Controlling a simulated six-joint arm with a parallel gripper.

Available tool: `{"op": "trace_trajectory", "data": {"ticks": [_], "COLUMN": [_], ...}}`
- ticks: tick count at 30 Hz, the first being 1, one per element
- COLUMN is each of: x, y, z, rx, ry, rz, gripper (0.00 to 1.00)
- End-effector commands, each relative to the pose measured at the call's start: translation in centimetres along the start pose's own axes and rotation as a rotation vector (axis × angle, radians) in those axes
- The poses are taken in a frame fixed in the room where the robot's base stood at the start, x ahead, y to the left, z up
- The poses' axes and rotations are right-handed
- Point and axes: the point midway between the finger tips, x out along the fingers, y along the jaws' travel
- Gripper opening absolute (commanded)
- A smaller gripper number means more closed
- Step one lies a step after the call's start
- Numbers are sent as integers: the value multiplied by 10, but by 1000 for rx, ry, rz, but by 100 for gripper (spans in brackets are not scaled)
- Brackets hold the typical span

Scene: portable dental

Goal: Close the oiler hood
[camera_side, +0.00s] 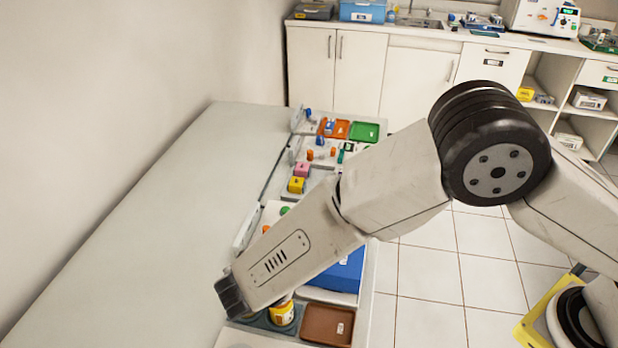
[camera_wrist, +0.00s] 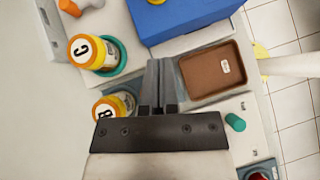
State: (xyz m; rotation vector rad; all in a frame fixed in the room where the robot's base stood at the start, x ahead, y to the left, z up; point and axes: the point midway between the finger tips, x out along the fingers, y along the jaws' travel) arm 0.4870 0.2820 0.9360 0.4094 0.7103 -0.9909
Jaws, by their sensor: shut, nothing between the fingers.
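My gripper (camera_wrist: 158,88) is shut and empty in the wrist view, its two dark fingers together. It is between a yellow-capped jar marked C (camera_wrist: 88,50) and a brown tray (camera_wrist: 215,70). A blue box-like unit (camera_wrist: 180,16) is just beyond the fingertips at the top, cut off by the frame. It also shows in the side view (camera_side: 345,273), partly behind my arm. I cannot tell whether it is the oiler, and no hood is clearly recognisable.
A second jar (camera_wrist: 110,108) stands close left of the fingers, with a green cylinder (camera_wrist: 235,122) to the right. In the side view, orange (camera_side: 333,128) and green (camera_side: 364,131) trays and small coloured blocks lie farther back. The grey surface at left (camera_side: 150,220) is clear.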

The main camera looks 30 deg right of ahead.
Motion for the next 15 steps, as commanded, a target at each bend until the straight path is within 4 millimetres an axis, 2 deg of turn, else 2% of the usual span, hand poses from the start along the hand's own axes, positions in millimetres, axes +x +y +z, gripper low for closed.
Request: {"op": "trace_trajectory", "data": {"ticks": [8,15], "x": [44,62], "y": [-1,0], "z": [0,22], "rx": [0,2], "ry": [0,1], "rz": [-3,0], "gripper": [0,0]}}
